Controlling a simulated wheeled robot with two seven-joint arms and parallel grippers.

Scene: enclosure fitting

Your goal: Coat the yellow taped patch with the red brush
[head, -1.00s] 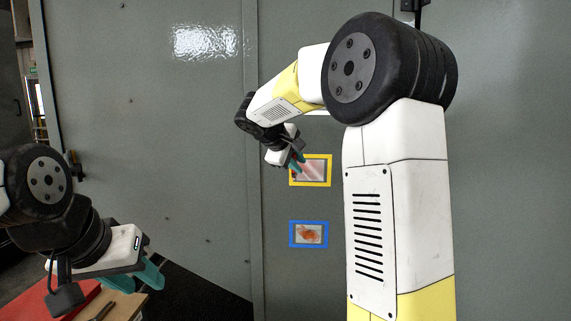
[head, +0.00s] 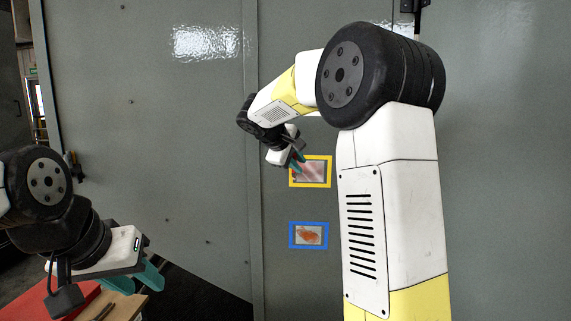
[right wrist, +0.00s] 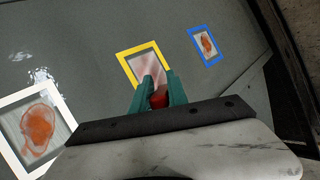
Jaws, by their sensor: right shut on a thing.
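The yellow taped patch (head: 322,171) is on the grey panel in the head view. Inside its tape is a grey area with pale pink streaks. It also shows in the right wrist view (right wrist: 126,66), straight ahead of the fingers. My right gripper (head: 299,166) is in front of the patch's left part, its teal fingers shut on the red brush (right wrist: 159,98). Only a red part of the brush shows between the fingers; its tip is hidden, so I cannot tell whether it touches the surface. My left gripper (head: 140,281) is open and empty at lower left.
A blue taped patch (head: 309,235) with an orange-red smear is below the yellow one. A white taped patch (right wrist: 39,127) with a red-orange smear shows in the right wrist view. A red surface and wooden table (head: 127,306) are at lower left.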

